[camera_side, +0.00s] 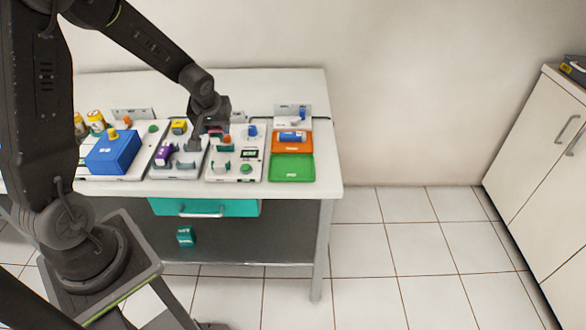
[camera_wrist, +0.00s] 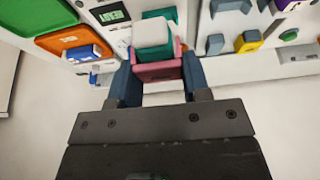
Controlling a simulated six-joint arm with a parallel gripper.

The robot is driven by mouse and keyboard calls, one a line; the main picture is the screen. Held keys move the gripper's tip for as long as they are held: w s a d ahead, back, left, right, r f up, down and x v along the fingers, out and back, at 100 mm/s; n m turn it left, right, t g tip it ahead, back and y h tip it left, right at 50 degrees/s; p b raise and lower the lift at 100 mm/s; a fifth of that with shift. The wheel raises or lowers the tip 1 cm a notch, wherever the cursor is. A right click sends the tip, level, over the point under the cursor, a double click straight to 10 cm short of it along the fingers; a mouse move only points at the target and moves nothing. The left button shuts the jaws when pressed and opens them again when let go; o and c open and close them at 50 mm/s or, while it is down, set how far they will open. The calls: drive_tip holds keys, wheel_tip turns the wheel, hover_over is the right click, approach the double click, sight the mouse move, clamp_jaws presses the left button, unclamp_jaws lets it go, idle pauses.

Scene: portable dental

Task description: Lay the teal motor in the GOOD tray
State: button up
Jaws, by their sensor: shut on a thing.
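The teal motor (camera_wrist: 154,50), a teal block with a pale top, shows at the top middle of the wrist view. A pink piece (camera_wrist: 158,70) lies against its near side, between my fingers; I cannot tell whether it is part of the motor. My gripper (camera_wrist: 157,75) is shut, one blue-grey finger on each side. In the side view my gripper (camera_side: 207,130) is low over the panels, with pink beside its tip; the motor is mostly hidden there. The green GOOD tray (camera_side: 292,174) lies at the front right of the bench, empty; its label is too small to read.
An orange tray (camera_side: 305,149) behind the green one holds a blue-and-white part (camera_side: 291,136). A white panel (camera_side: 256,170) with a display and green button stands left of the trays. A purple part (camera_side: 163,155) and a blue box (camera_side: 112,152) are further left.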

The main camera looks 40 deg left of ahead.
drive_tip(key=shift+r, duration=0.1)
wheel_tip(320, 180, up, 5)
drive_tip(key=shift+w+f, duration=0.1)
drive_tip(key=shift+f, duration=0.05)
drive_tip(key=shift+w+d+m, duration=0.15)
drive_tip(key=shift+d+m, duration=0.15)
drive_tip(key=w+d+m+t+h, duration=0.1)
drive_tip(key=w+d+m+h, duration=0.2)
drive_tip(key=w+d+m, duration=0.4)
drive_tip(key=m+g+h, duration=0.1)
drive_tip(key=m+h, duration=0.3)
drive_tip(key=m, duration=0.7)
hover_over(295, 169)
drive_tip(key=s+a, duration=0.1)
drive_tip(key=shift+n+y, duration=0.3)
drive_tip(key=shift+s+a+f, duration=0.1)
drive_tip(key=shift+f, duration=3.6)
drive_tip(key=shift+a+f, duration=0.1)
drive_tip(key=shift+f, duration=3.55)
